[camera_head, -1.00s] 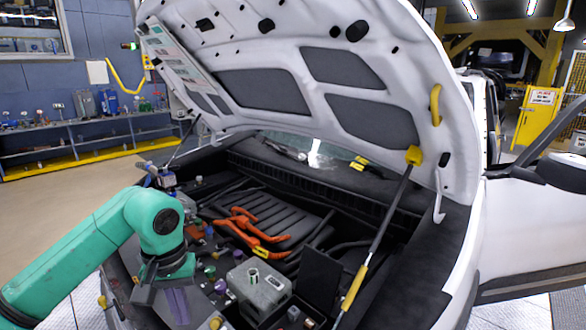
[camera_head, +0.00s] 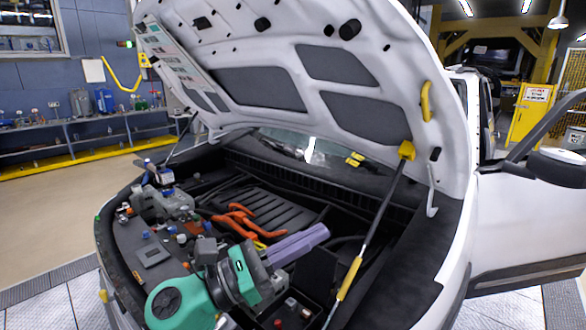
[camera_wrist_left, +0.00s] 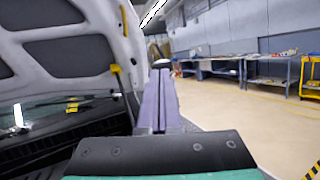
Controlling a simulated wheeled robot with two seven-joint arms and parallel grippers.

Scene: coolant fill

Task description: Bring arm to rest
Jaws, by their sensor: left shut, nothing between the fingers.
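My left gripper (camera_head: 322,232) has long purple fingers. They lie closed together with nothing between them and point to the right and slightly up, over the engine bay, in the head view. My green left forearm enters at the bottom and covers the front middle of the bay. In the left wrist view the closed purple fingers (camera_wrist_left: 160,75) stick straight out, beside the open hood at left. I cannot tell how high they are above the engine parts. My right gripper is not in view.
The raised white hood (camera_head: 290,70) stands over the bay. A black prop rod with a yellow sleeve (camera_head: 350,278) rises right of my gripper. Orange hoses (camera_head: 238,217) lie behind it. A work shelf (camera_head: 90,140) stands at the far left, with open floor before it.

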